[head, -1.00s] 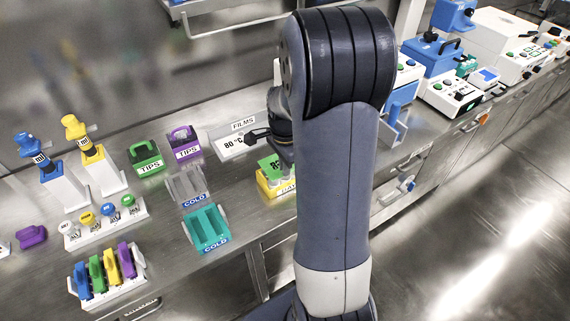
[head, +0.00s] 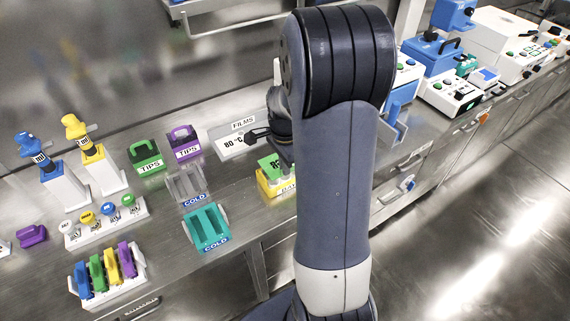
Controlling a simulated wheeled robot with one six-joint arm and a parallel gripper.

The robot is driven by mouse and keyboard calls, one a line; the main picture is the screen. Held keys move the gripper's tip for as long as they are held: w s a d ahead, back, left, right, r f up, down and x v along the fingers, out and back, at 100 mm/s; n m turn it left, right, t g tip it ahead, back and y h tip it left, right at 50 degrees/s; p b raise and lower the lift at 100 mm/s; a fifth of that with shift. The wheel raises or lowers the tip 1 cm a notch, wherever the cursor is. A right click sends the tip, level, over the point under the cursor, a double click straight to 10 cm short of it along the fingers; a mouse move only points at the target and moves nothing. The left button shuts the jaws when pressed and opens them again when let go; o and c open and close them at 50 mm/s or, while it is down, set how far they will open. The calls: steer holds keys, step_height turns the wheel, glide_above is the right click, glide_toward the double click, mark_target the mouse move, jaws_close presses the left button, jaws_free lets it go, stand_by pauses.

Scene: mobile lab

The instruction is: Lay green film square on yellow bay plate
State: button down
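The green film square (head: 270,164), with dark lettering, shows just left of my arm. It is tilted in the picture and overlaps the top of the yellow bay plate (head: 264,184). Whether it touches the plate or is held just above it is unclear. My gripper (head: 284,152) is at the film's upper right, mostly hidden by my forearm. Its fingertips are not clear, so I cannot see whether it grips the film.
The white FILMS holder (head: 229,147) is behind and left of the plate. A teal COLD rack (head: 207,228), a grey COLD rack (head: 186,184) and green (head: 147,158) and purple (head: 184,143) TIPS boxes stand further left. Bare steel bench lies between the racks and the plate.

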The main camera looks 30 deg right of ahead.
steer(key=shift+f+b, duration=1.25)
steer(key=shift+f, duration=0.45)
steer(key=c, duration=1.5)
jaws_free()
steer(key=shift+c, duration=0.2)
steer(key=shift+r, duration=0.1)
step_height(320, 180, up, 11)
steer(key=shift+f, duration=0.15)
steer(key=shift+f, duration=0.1)
